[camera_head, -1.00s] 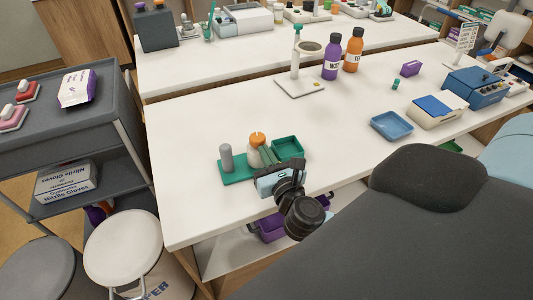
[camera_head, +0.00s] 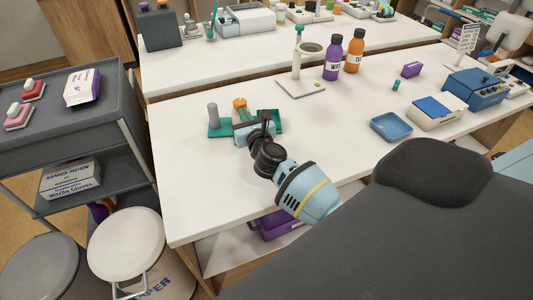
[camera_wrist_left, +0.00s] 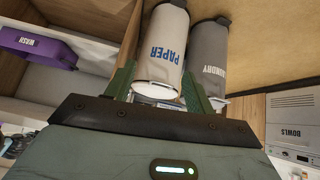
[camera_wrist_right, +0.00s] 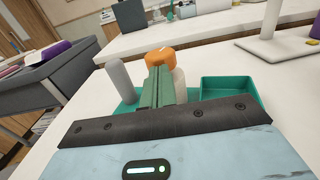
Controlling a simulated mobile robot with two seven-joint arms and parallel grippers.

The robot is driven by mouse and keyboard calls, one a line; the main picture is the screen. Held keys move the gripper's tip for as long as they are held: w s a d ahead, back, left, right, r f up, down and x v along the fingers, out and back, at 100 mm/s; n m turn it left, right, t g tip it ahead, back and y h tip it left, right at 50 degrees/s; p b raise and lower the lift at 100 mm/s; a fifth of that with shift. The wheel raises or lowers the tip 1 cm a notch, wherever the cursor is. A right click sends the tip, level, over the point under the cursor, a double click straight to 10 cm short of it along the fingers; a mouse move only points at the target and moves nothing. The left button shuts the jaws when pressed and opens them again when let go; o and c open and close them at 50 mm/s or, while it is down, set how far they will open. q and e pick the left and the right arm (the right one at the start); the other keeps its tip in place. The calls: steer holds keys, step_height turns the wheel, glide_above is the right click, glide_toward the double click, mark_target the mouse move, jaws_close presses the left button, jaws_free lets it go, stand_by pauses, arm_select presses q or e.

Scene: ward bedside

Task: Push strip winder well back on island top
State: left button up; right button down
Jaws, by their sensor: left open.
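The strip winder is a green base (camera_head: 219,132) with a grey post, an orange-topped cream part and an open green tray; it stands upright on the white island top (camera_head: 185,185). In the right wrist view the winder's orange cap (camera_wrist_right: 159,57) shows just beyond my fingers. My right gripper (camera_wrist_right: 157,78) is shut, its fingers together against or very near the cream part; exact contact is hidden. In the head view my right gripper (camera_head: 245,119) covers part of the winder. My left gripper (camera_wrist_left: 160,88) is open and empty, facing a bin marked PAPER (camera_wrist_left: 162,50).
A white stand (camera_head: 300,85) and purple (camera_head: 333,60) and orange bottles (camera_head: 354,52) stand behind and to the right. A blue tray (camera_head: 391,127) lies to the right. The top between winder and stand looks clear.

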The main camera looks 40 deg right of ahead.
mark_target(236, 101)
steer(key=b+x, duration=0.1)
steer(key=x, duration=0.6)
steer(key=shift+f, duration=0.2)
steer(key=shift+w+d+r, duration=0.1)
steer(key=shift+w, duration=0.45)
arm_select(q)
steer(key=shift+s+f, duration=0.15)
steer(key=shift+f, duration=0.65)
steer(key=shift+s+d, duration=0.1)
arm_select(e)
steer(key=shift+s, duration=0.1)
